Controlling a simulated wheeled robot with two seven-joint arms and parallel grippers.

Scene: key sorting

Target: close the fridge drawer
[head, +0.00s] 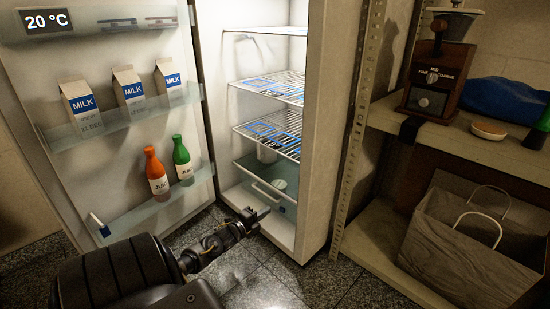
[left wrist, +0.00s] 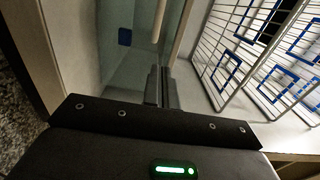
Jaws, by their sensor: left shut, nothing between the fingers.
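The fridge drawer (head: 262,178) is a clear, greenish bin with a pale bar handle (head: 273,194), low in the open fridge (head: 312,130) below the wire shelves. How far it sticks out is hard to tell. My left gripper (head: 258,216) is shut and empty, in front of the fridge's lower opening and just below the drawer in the head view. In the left wrist view, the shut fingers (left wrist: 160,88) point toward the glassy drawer panel (left wrist: 125,65) and its pale handle (left wrist: 159,20). I cannot tell whether they touch it. My right gripper is not in view.
The open fridge door (head: 110,175) on the left carries milk cartons (head: 129,88) and two juice bottles (head: 156,172). Wire shelves (head: 270,130) are above the drawer. A metal rack (head: 352,150) stands right of the fridge, with a paper bag (head: 470,240). The floor (head: 290,280) in front is clear.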

